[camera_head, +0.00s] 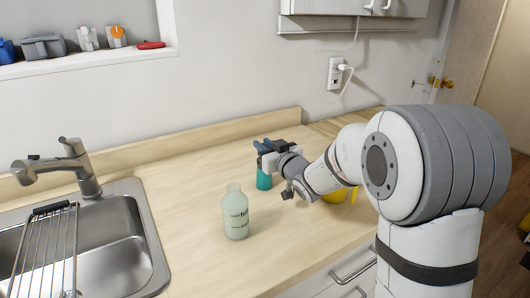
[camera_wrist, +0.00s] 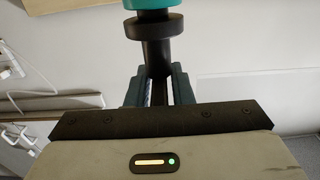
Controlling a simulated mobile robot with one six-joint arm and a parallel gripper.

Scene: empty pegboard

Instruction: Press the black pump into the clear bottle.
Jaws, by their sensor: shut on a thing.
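The clear bottle (camera_head: 236,214) stands upright on the counter near the sink, with dark lettering and an open neck. My gripper (camera_head: 266,148) is behind it and to its right, apart from it. In the wrist view, my gripper (camera_wrist: 157,84) is shut on the black pump (camera_wrist: 155,48). The pump's wider collar meets a teal thing (camera_wrist: 152,4) at the top edge. In the head view, a teal container (camera_head: 264,180) shows just below my gripper. I cannot tell whether the pump is still seated in it. The pump is hard to make out in the head view.
A sink (camera_head: 118,240) with a rack (camera_head: 42,250) and faucet (camera_head: 75,165) lies at the left. A yellow thing (camera_head: 334,196) is partly hidden behind my arm. A wall outlet (camera_head: 336,73) with a cable is at the back. The counter around the clear bottle is free.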

